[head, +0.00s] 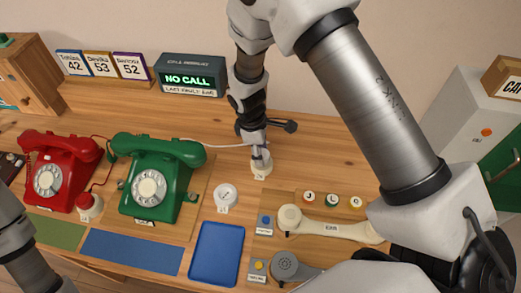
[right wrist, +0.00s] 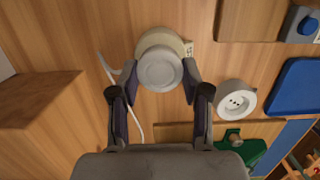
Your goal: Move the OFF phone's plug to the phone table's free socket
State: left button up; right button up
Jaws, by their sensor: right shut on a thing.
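My right gripper (head: 259,154) is shut on a white plug (right wrist: 160,69), seen in the right wrist view between its fingers. The plug is over a cream round socket (head: 261,169); I cannot tell whether it is fully seated. A white cord (head: 228,145) runs from near the green phone (head: 157,180) to the plug. A white round socket (head: 226,194) stands empty to the right of the green phone; its holes show in the right wrist view (right wrist: 237,101). The red phone (head: 57,172) is farther left. Phone labels are too small to read. My left gripper is out of view.
A blue tray (head: 216,254) lies in front of the empty socket. A cream handset (head: 330,226) and a grey handset (head: 290,268) lie at right. A "NO CALL" display (head: 189,76) stands at the back.

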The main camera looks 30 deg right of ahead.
dwell(0.5)
jog(key=shift+p, duration=0.35)
jog(key=shift+r, duration=0.1)
dwell(0.3)
jog(key=shift+p, duration=0.3)
dwell(0.4)
jog(key=shift+p, duration=0.3)
jog(key=shift+f+b, duration=0.35)
jog(key=shift+f, duration=0.4)
